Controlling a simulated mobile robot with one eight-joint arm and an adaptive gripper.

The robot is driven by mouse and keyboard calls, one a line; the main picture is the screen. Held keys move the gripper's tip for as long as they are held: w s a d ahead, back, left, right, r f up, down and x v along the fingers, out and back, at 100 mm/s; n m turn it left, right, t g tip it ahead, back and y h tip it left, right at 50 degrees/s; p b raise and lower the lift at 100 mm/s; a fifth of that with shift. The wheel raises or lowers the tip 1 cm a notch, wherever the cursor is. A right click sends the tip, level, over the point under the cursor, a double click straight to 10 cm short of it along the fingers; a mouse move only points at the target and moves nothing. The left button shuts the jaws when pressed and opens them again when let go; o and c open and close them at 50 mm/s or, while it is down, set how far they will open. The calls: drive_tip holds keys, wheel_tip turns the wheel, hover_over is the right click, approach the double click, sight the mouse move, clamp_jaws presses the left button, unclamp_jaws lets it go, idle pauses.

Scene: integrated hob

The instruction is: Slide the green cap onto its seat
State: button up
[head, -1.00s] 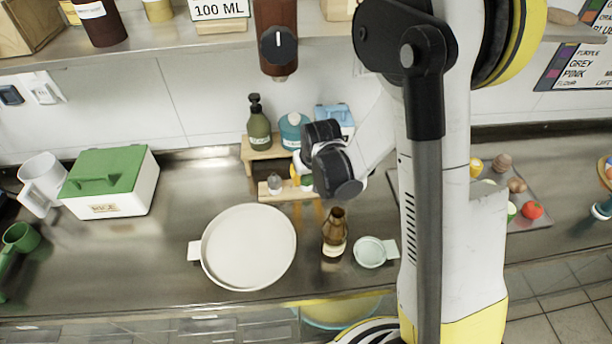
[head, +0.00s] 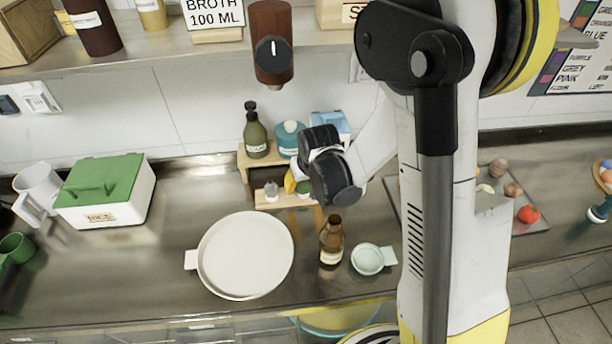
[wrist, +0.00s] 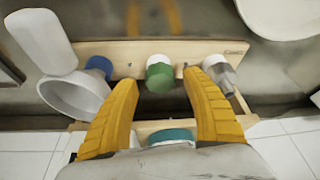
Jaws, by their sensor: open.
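The green cap (wrist: 159,78) shows in the wrist view at the middle of a wooden rack's board, with a white part joined to its far side. In the head view a bit of green (head: 304,189) shows below my gripper (head: 291,183), mostly hidden by it. In the wrist view my gripper (wrist: 162,84) is open, its two yellow fingers on either side of the green cap with gaps to both. Nothing is held. I cannot tell which part is the cap's seat.
On the wooden rack (wrist: 130,53), a blue-ended piece (wrist: 98,67) and a grey piece (wrist: 220,72) flank the cap. A green pump bottle (head: 255,135) and a teal container (head: 289,138) stand behind. A brown bottle (head: 331,243), white pan (head: 245,255) and small dish (head: 367,259) stand in front.

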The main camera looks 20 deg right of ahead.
drive_tip(key=v, duration=1)
drive_tip(key=shift+s+r, duration=0.2)
drive_tip(key=shift+r, duration=0.05)
drive_tip(key=s+r+t, duration=0.1)
drive_tip(key=s+r, duration=0.2)
drive_tip(key=s, duration=0.2)
drive_tip(key=s+r, duration=0.4)
drive_tip(key=s+r+t, duration=0.1)
drive_tip(key=s+r, duration=0.2)
drive_tip(key=s, duration=0.2)
drive_tip(key=shift+s+r+t, duration=0.25)
drive_tip(key=shift+s+t, duration=0.05)
drive_tip(key=shift+s, duration=0.45)
